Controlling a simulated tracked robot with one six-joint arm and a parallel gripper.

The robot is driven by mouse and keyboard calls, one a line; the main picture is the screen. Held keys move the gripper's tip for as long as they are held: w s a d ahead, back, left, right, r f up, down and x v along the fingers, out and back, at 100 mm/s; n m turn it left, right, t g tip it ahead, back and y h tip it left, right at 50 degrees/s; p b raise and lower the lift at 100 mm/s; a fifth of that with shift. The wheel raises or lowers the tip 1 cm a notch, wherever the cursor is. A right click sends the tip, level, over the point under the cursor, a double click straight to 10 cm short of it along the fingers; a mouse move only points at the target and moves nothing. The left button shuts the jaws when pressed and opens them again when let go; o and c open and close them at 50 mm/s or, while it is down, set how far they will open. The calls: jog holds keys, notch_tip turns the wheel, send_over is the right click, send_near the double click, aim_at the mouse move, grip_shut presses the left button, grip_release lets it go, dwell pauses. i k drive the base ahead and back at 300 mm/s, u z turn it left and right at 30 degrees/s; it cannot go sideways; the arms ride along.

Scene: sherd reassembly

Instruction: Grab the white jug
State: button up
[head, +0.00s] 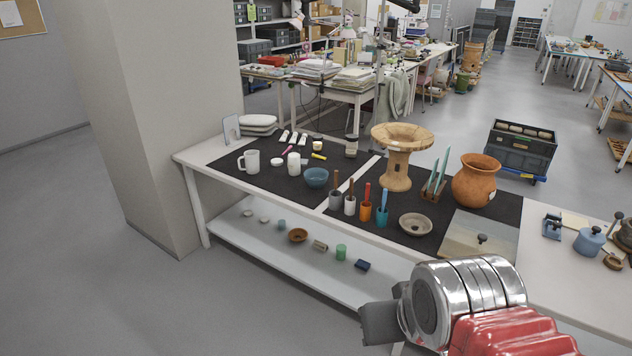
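A white jug (250,162) with its handle on the left stands upright on the left dark mat of the long white table (192,157). A white bottle-like container (294,164) stands to its right. My gripper (380,322) shows as a dark blunt end at the lower right, in front of the table and well away from the jug. I cannot tell from this view whether its fingers are open or shut. Nothing is seen in it.
A blue bowl (316,177) and several tool cups stand right of the jug. A terracotta vase (475,180) and wooden pedestal bowl (399,155) stand farther right. Small vessels sit on the lower shelf (262,245). A wall pillar (150,120) borders the left end; front-left floor is clear.

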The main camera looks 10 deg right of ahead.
aim_at(251, 157)
jog(key=k, duration=0.65)
jog(key=u, duration=0.6)
jog(key=i, duration=1)
jog(key=u, duration=1)
jog(key=i, duration=2.2)
jog(key=z, duration=0.25)
